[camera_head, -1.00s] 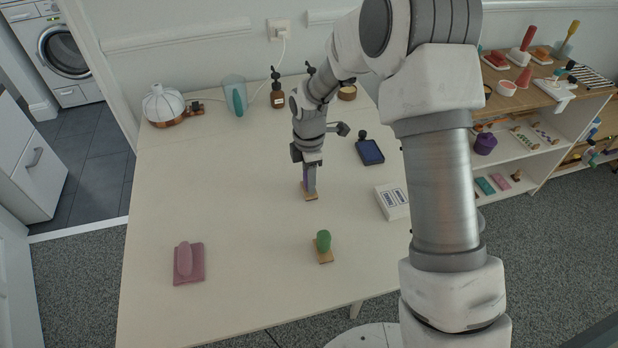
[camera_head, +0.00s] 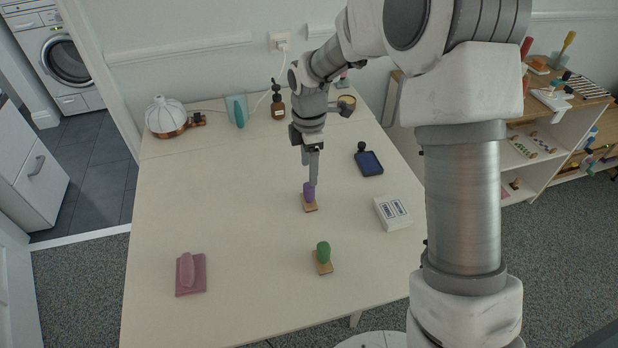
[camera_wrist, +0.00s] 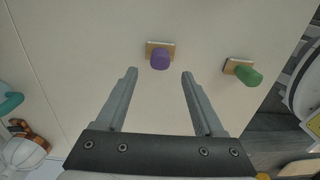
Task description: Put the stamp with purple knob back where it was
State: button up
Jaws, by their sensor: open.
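The stamp with the purple knob (camera_head: 309,193) stands upright on its wooden base on the white table, near the middle. In the wrist view its purple knob (camera_wrist: 160,59) shows just beyond the fingertips, centred between them and apart from both. My gripper (camera_head: 313,180) is open and empty, above the stamp with its fingers pointing down; in the wrist view both fingers (camera_wrist: 159,73) are spread wide. In the head view the fingers partly overlap the top of the knob.
A green-knobbed stamp (camera_head: 323,253) stands nearer the front. The left-middle table is clear.

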jog(key=s+d+r+m+t, duration=0.2)
jog(key=s+d+r+m, duration=0.35)
jog(key=r, duration=0.35)
jog(key=s+d+r+m+t, duration=0.1)
jog(key=s+d+r+m, duration=0.4)
jog(key=r, duration=0.4)
jog(key=s+d+r+m+t, duration=0.2)
jog(key=s+d+m, duration=0.1)
jog(key=s+m, duration=0.7)
jog(key=s, duration=0.4)
jog(key=shift+s+d+r+m+t, duration=0.15)
jog(key=shift+s+d+m+t, duration=0.1)
jog(key=shift+d+m+t, duration=0.1)
jog(key=shift+r+p, duration=0.1)
jog(key=shift+p, duration=0.2)
